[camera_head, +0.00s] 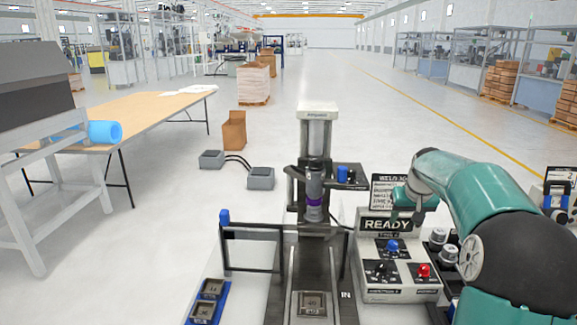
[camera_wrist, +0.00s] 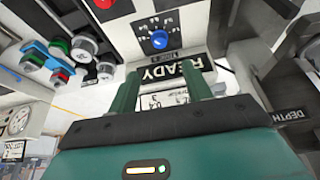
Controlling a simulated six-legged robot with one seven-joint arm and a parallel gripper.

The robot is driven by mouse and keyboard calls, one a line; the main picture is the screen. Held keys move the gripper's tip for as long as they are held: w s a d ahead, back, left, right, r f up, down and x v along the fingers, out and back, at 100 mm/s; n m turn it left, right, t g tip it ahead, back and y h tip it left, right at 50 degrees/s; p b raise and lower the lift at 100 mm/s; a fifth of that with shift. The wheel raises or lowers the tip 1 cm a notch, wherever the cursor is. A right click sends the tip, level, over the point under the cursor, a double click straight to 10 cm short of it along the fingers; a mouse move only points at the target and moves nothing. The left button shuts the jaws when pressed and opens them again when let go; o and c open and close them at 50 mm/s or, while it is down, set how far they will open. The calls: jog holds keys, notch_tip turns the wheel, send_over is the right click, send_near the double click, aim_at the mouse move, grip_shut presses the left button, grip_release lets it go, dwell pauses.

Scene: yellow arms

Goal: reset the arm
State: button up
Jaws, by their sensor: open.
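My arm (camera_head: 480,205) is teal with dark joints and comes in from the right in the head view. It is bent, with its end near the READY panel. My gripper (camera_wrist: 168,88) shows in the wrist view with its two green fingers apart and nothing between them. Past the fingers is the READY sign (camera_wrist: 172,73) of the control panel. In the head view the gripper end (camera_head: 408,203) is small and partly hidden by the arm. The panel (camera_head: 385,292) carries a blue knob (camera_head: 392,246) and a red button (camera_head: 423,271).
A press-like station (camera_head: 316,150) with a purple-banded cylinder stands left of the panel. A metal block (camera_head: 312,304) sits on its track. A blue tray (camera_head: 206,308) holds dark blocks at front left. A wooden-topped table (camera_head: 150,112) stands at left. Grey knobs (camera_head: 438,238) are close by the arm.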

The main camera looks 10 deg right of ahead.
jog(key=s+a+r+n, duration=0.1)
jog(key=s+a+r, duration=0.2)
jog(key=s+a, duration=0.45)
jog(key=s+a+r+n, duration=0.1)
jog(key=s+a+r, duration=0.25)
jog(key=a, duration=0.75)
jog(key=s+a+f, duration=0.1)
jog(key=s+a, duration=0.2)
jog(key=s, duration=0.3)
jog(key=s+a+f+t, duration=0.1)
jog(key=s+a+f, duration=0.1)
jog(key=s+a, duration=0.2)
jog(key=s+a+f+n+y, duration=0.1)
jog(key=s+a, duration=0.3)
jog(key=s, duration=0.6)
jog(key=shift+f, duration=0.6)
jog(key=shift+s+a, duration=0.1)
